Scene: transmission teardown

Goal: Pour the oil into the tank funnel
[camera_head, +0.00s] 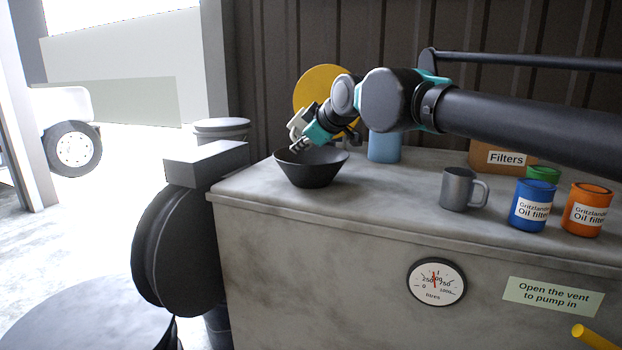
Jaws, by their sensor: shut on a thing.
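A dark, wide-rimmed, tapered bowl shaped like a funnel (312,175) stands upright on the left end of the grey tank's top. The tank (330,235) has a round litre gauge (437,282) on its front. My gripper (299,136) is at the bowl's far left rim, with its lower finger overlapping the bowl's opening. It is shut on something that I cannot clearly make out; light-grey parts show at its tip. I cannot tell whether it touches the bowl. No oil is visible, and the bowl's inside is dark.
A grey mug (459,188), a blue filter can (532,208), an orange can (585,212) and a green can (543,174) stand on the right. A blue container (384,147) and a Filters box (505,157) stand behind. My arm crosses above the top.

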